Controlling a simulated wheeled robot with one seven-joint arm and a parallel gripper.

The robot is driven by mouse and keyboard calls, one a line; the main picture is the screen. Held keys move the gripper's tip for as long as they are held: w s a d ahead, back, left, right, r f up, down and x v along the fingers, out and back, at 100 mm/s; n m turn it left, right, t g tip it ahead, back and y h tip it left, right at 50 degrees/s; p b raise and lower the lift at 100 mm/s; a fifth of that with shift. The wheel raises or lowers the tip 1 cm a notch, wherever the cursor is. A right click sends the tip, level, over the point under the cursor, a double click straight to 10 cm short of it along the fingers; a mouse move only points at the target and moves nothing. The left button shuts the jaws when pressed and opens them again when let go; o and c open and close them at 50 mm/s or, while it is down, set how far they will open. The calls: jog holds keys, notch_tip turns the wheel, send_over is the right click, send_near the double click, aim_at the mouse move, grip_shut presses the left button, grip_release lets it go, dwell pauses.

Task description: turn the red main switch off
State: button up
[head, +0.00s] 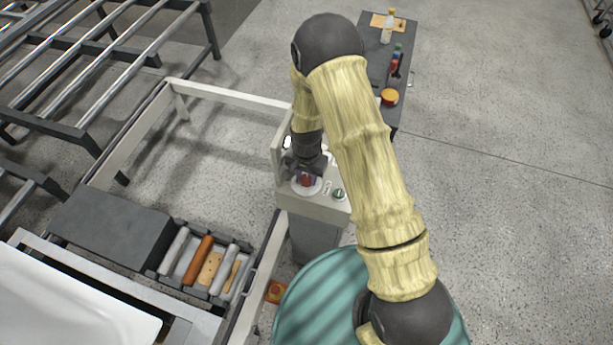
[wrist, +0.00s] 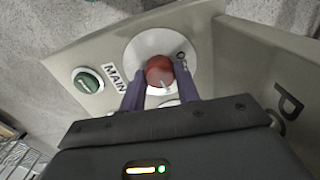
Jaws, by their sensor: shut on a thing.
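The red main switch (wrist: 160,71) is a round red knob on a pale disc on the control box, with the label MAIN beside it. In the wrist view my gripper (wrist: 160,88) has its two dark purple fingers on either side of the knob, shut on it. In the head view the red switch (head: 307,180) shows small under my gripper (head: 306,174). Lettering on the disc is partly hidden by a finger, and I cannot tell the knob's exact turn position.
A green knob (wrist: 88,80) sits left of the MAIN label on the same control box (head: 315,205). An upright pale panel (head: 278,155) stands close beside my gripper. A tray of rollers (head: 205,262) lies lower left. A dark table (head: 398,60) with bottles stands at the back.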

jog(key=n+b, duration=0.2)
jog(key=n, duration=0.1)
jog(key=shift+w+a, duration=0.1)
jog(key=n+b, duration=0.1)
jog(key=n, duration=0.4)
jog(key=shift+b, duration=0.4)
jog(key=n+b, duration=0.1)
jog(key=n, duration=0.3)
jog(key=shift+a+r+n, duration=0.1)
jog(key=shift+n, duration=2)
jog(key=o, duration=1)
